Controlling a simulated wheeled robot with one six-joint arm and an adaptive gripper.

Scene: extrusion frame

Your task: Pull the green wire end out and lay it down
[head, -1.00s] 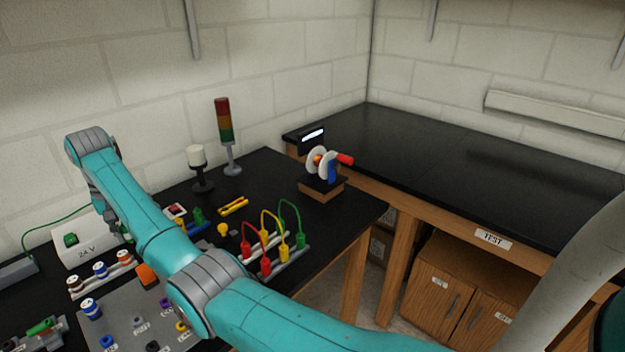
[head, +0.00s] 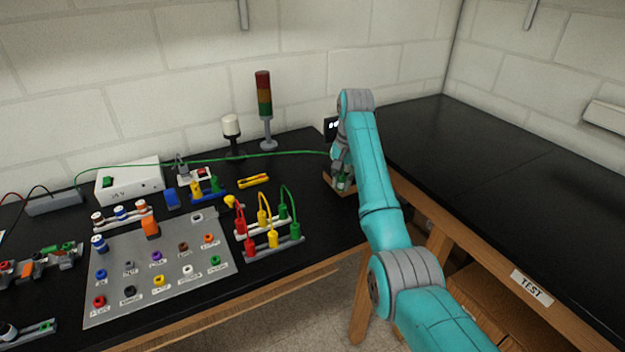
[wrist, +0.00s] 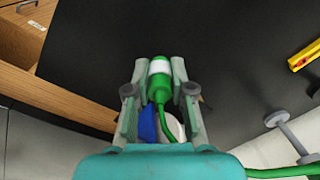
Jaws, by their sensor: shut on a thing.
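My gripper (wrist: 160,82) is shut on the green wire end (wrist: 159,68), a green plug with a pale band, held between the two fingers in the wrist view. In the head view my gripper (head: 343,182) is at the right end of the left black bench, largely hidden by my arm. The green wire (head: 270,154) stretches from near the white 24 V box (head: 128,183) across the back of the bench to my gripper. It also shows in the wrist view (wrist: 285,172) at the lower right.
A device with a blue part (wrist: 147,122) and white disc shows beneath my gripper. A stack light (head: 264,105) and white lamp (head: 232,130) stand at the back. A grey panel of sockets (head: 128,270) and coloured leads (head: 265,228) lie left. The right bench (head: 480,160) is clear.

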